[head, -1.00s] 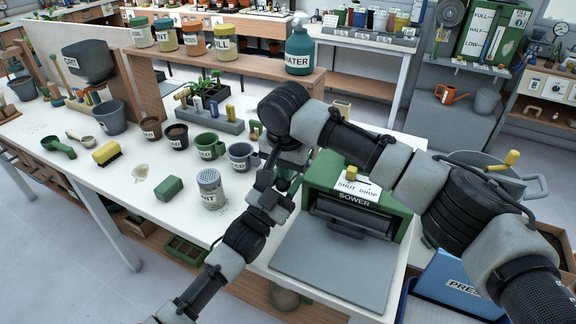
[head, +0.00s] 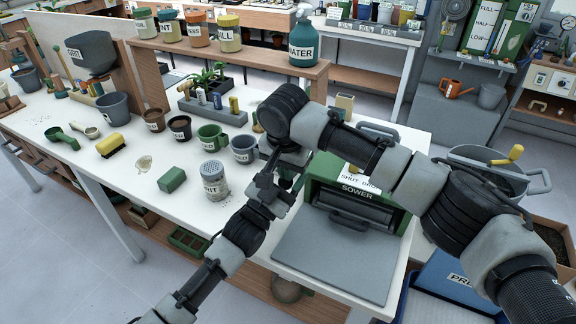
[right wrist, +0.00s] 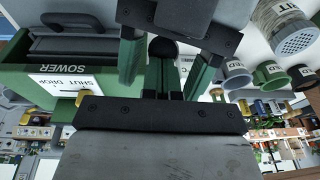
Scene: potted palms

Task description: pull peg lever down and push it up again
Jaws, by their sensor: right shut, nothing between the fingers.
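The green sower (head: 318,180) stands on the white table, with a grey tray in front. A small yellow peg (head: 351,168), which looks like the peg lever, is partly hidden by my right arm beside the SHUT/DROP label. The peg (right wrist: 80,98) and label also show in the right wrist view. My right gripper (head: 287,180) is shut and empty, beside the sower's left side and apart from the peg. Its green fingers are partly hidden in the head view.
The grit shaker (head: 214,182), a green block (head: 172,180) and several labelled mugs stand left of the grippers. The sower's grey tray (head: 335,255) is bare.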

